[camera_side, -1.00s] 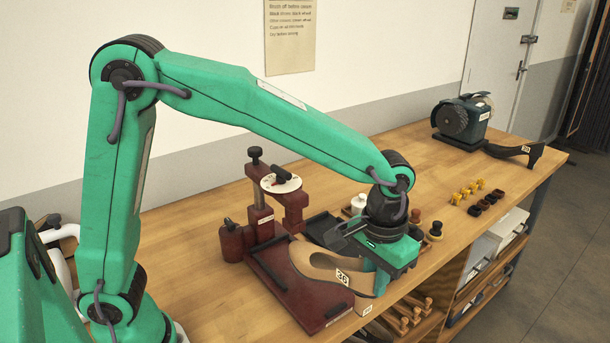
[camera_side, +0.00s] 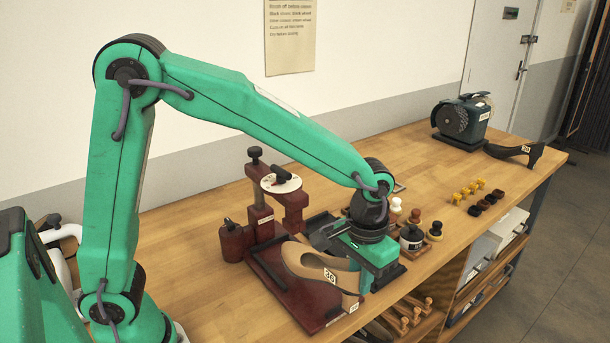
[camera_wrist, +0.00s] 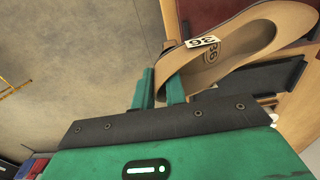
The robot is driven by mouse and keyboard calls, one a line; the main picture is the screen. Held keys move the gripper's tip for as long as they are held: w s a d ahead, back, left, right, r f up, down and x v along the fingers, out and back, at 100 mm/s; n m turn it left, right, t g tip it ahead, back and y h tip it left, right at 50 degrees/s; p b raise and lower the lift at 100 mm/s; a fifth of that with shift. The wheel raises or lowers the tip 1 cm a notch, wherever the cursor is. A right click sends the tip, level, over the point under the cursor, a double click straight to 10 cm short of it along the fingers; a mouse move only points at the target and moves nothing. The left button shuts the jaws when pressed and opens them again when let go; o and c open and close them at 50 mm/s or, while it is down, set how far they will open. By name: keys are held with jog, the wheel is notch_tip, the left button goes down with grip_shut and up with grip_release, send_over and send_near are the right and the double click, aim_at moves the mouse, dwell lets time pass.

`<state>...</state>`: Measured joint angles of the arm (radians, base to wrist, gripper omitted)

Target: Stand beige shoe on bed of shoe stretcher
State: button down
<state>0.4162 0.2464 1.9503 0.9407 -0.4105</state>
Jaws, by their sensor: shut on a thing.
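The beige shoe (camera_side: 318,265), an open heeled pump with a white "36" tag, shows in the side view above the red bed (camera_side: 291,302) of the shoe stretcher (camera_side: 262,222). I cannot tell whether the sole touches the bed. My gripper (camera_side: 358,272) is shut on the back of the shoe from the right. In the wrist view my green fingers (camera_wrist: 161,88) pinch the shoe's rear (camera_wrist: 222,60) beside the tag. The far finger is partly hidden in the side view.
Polish jars and brushes (camera_side: 412,235) stand close behind and right of my gripper. Small yellow and dark pieces (camera_side: 475,190) lie right of centre. The bench's front edge is close to the bed.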

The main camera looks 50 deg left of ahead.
jog(key=shift+a+f, duration=0.35)
jog(key=shift+a, duration=0.2)
jog(key=shift+a+f, duration=0.3)
jog(key=shift+a, duration=0.2)
jog(key=shift+a+f, duration=0.15)
jog(key=shift+a, duration=1)
jog(key=shift+a+f, duration=0.15)
jog(key=shift+a, duration=1)
jog(key=shift+f, duration=1.3)
jog(key=c, duration=1.4)
grip_release()
jog(key=shift+o, duration=0.2)
jog(key=shift+r, duration=3.95)
